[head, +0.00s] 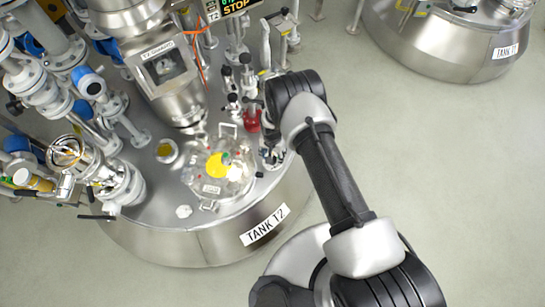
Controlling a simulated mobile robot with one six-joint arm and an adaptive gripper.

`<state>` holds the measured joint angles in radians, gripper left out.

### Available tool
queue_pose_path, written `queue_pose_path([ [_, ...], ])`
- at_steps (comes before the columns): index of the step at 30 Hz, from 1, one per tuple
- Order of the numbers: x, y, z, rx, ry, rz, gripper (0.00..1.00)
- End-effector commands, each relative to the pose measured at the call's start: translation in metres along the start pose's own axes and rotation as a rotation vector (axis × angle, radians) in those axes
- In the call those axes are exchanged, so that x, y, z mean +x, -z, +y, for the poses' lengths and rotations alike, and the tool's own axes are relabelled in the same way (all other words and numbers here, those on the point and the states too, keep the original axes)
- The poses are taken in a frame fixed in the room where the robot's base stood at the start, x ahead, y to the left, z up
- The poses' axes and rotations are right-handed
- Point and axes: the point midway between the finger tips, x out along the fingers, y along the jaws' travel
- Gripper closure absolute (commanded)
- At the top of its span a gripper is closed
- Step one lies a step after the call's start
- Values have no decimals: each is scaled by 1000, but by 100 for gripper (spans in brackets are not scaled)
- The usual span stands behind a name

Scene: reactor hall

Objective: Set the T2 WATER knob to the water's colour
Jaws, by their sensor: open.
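Steel tank T2 (185,240) stands at the centre left, with its label on the front wall. On its top is a shiny round glass-like cover (238,182) with a yellow patch (216,165) showing in it and small red and green spots beside it. A red knob-like part (253,121) stands just left of my arm. I cannot read any T2 WATER label or tell which part is that knob. My gripper (271,156) points down over the tank's right side, right of the cover. It is open, mostly hidden by my arm, and its contact with anything cannot be seen.
A steel column with a window (160,65) rises at the back of tank T2. Pipes and blue-capped valves (90,84) crowd its left. A display reading STOP (237,6) is at the top. Tank T1 (430,45) stands at the upper right. The floor (460,170) at right is clear.

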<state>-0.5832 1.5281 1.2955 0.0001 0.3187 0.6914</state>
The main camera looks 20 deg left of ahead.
Motion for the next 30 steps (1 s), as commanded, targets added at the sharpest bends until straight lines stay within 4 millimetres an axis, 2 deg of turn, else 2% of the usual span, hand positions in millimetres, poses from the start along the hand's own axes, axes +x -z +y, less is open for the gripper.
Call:
queue_pose_path([
  [1,-14,1,-1,0,2,3,49],
  [6,-49,1,-1,0,2,2,49],
  [12,-75,0,0,0,1,1,49],
  [17,-82,0,0,0,0,1,49],
  [30,-82,0,0,0,0,0,49],
])
